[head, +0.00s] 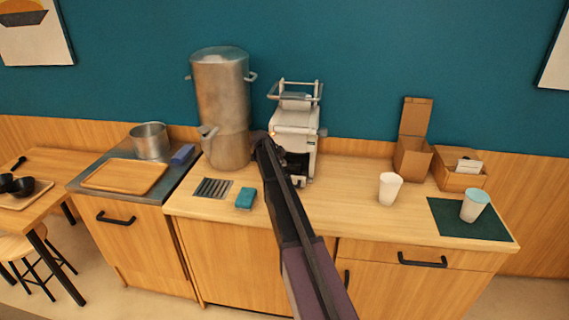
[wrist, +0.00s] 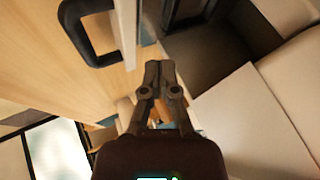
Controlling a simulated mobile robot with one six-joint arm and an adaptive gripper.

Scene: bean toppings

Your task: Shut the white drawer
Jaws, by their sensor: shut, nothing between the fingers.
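A white machine (head: 295,132) with a metal rail on top stands on the wooden counter. Its lower front shows a dark opening, partly hidden by my arm. I cannot clearly make out the white drawer in the head view. In the wrist view, a pale flat panel (wrist: 252,125) with a straight edge lies to the right of my gripper, beside a dark recess; I cannot tell whether it is the drawer. My gripper (wrist: 160,66) is shut and empty, its fingertips together. In the head view, my arm's end is just left of the machine, and the fingertips are unclear.
A tall metal urn (head: 222,110) stands left of the machine. A white cup (head: 390,188) and cardboard boxes (head: 412,157) stand right. The counter between machine and cup is clear.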

